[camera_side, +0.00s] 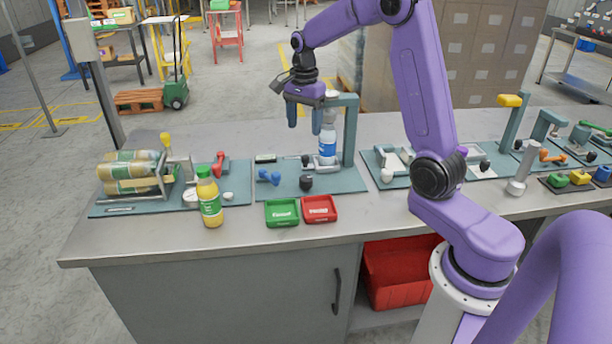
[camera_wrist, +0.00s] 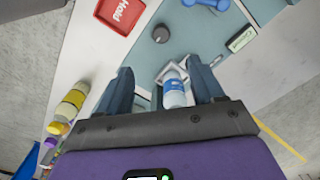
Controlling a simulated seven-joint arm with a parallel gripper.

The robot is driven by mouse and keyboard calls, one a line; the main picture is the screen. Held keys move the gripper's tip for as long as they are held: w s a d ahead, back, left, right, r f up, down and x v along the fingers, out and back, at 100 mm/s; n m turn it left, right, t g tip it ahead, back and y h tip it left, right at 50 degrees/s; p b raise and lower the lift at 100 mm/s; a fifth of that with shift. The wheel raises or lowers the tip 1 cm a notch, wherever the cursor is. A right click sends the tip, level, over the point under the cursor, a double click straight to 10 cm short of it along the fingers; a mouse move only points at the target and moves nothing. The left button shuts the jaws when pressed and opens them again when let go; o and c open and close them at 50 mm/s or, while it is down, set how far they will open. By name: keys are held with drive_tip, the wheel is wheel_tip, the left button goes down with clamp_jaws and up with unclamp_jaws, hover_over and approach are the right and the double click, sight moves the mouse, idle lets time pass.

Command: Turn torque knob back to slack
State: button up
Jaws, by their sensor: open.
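The black round knob (camera_side: 306,183), which looks like the torque knob, stands on the teal station plate (camera_side: 350,184) in the middle of the bench. It also shows in the wrist view (camera_wrist: 161,34), beyond my fingertips. I cannot read its setting. My gripper (camera_side: 304,122) is open, pointing down well above the plate and apart from the knob. Its two fingers also show in the wrist view (camera_wrist: 160,67). A clear bottle with a blue label (camera_side: 327,148) stands under the teal post-and-arm frame (camera_side: 350,130); in the wrist view it appears between my fingers, lower down.
A blue handle (camera_side: 269,177) lies left of the knob, with a small display (camera_side: 265,158) behind. Green (camera_side: 282,212) and red (camera_side: 320,209) trays sit in front. A yellow juice bottle (camera_side: 209,200) stands left. The teal frame rises close beside my gripper.

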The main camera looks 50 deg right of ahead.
sight(306, 177)
drive_tip(key=shift+m, duration=0.3)
drive_tip(key=f, duration=1.1)
drive_tip(key=d+f, duration=0.1)
drive_tip(key=f, duration=0.5)
drive_tip(key=shift+w+f, duration=0.1)
drive_tip(key=shift+f, duration=0.15)
drive_tip(key=c, duration=1.1)
